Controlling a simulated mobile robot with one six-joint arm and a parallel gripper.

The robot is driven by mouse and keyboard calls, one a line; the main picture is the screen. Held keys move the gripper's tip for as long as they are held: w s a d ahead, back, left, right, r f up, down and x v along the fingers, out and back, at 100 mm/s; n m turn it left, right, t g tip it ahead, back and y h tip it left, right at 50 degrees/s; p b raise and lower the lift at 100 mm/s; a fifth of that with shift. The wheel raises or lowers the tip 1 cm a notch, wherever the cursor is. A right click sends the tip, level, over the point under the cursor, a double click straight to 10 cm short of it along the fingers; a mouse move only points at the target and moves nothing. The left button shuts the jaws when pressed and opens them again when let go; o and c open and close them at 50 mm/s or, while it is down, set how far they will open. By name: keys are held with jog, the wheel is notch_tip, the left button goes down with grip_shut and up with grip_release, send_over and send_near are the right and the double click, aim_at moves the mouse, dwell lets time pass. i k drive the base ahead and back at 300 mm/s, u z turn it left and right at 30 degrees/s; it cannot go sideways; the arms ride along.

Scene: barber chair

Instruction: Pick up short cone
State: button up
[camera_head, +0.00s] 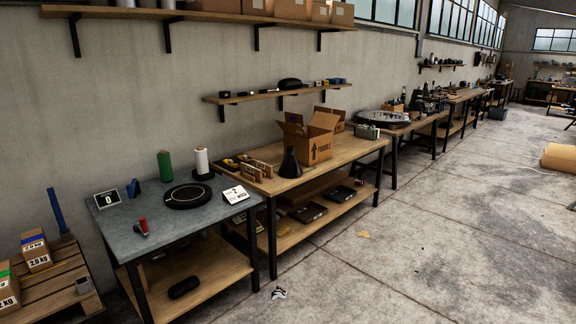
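A short black cone (290,164) with a narrow top stands upright near the front edge of a wooden workbench (350,151). It is just left of an open cardboard box (318,148) marked fragile. It is the only clearly cone-shaped thing that I can make out. My gripper is not in view, so I cannot see its state or its distance from the cone.
A grey-topped table (140,233) on the left holds a round black disc (188,196), a green cylinder (165,166) and a white roll (202,162). Small wooden pieces (256,169) lie left of the cone. The concrete floor (440,245) at right is mostly clear.

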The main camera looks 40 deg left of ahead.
aim_at(290, 168)
jog(key=u, duration=0.35)
jog(key=i, duration=0.75)
jog(key=u, duration=0.75)
jog(key=i, duration=0.6)
jog(key=u, duration=0.8)
jog(key=i, duration=0.65)
jog(key=u, duration=0.55)
jog(key=i, duration=0.7)
jog(key=u, duration=0.2)
